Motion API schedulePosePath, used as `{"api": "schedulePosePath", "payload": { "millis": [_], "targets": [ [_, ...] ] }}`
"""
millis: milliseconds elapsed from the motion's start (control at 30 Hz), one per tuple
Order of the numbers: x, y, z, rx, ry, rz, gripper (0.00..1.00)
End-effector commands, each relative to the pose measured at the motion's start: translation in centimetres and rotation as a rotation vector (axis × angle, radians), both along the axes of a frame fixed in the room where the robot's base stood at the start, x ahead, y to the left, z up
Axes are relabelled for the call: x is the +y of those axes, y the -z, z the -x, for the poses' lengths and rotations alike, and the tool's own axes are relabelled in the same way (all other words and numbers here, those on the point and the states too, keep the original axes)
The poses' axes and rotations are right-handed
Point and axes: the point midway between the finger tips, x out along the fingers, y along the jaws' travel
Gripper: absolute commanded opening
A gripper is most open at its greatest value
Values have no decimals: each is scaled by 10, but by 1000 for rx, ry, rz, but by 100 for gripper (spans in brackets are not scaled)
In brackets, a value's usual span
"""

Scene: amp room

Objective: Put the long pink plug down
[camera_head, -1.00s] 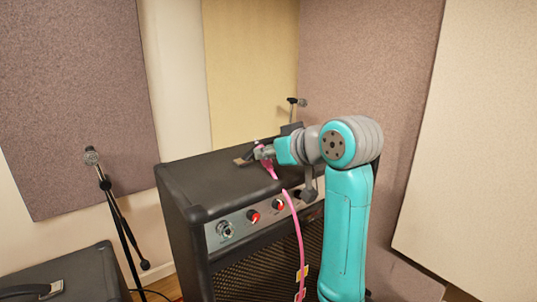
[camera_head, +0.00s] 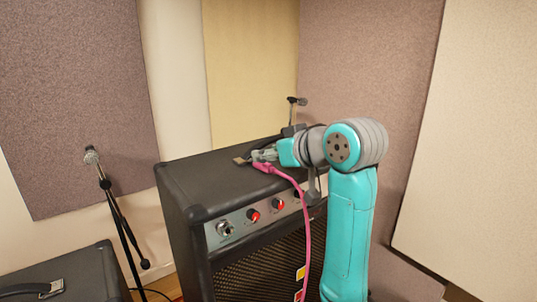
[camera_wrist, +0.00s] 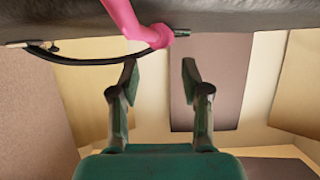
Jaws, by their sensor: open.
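The long pink plug (camera_head: 263,167) lies about level on or at the top of the black amplifier (camera_head: 205,183), beside my gripper (camera_head: 258,156). Its pink cable runs right and hangs down over the amplifier's front. In the wrist view, the pink plug (camera_wrist: 152,35) crosses the top of the picture, against the dark amplifier top (camera_wrist: 245,15), with a short metal end at its right. My gripper (camera_wrist: 160,72) has its two fingers spread, with nothing between them. The plug is just beyond the fingertips; I cannot tell whether one touches it.
The amplifier's front panel has a socket (camera_head: 224,229) and red knobs (camera_head: 253,215). A black strap handle (camera_wrist: 75,59) arches close to the plug in the wrist view. A microphone stand (camera_head: 122,222) stands left, and another amplifier (camera_head: 85,277) is at lower left.

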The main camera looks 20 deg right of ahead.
Motion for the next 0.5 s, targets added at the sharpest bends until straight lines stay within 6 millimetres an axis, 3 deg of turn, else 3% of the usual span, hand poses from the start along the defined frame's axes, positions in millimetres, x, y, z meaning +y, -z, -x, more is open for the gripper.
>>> {"api": "schedulePosePath", "payload": {
  "millis": [300, 500],
  "targets": [
    [-15, -20, 44, -3, 3, 0, 47],
    [-18, -25, 57, -1, 1, 0, 47]
  ]
}}
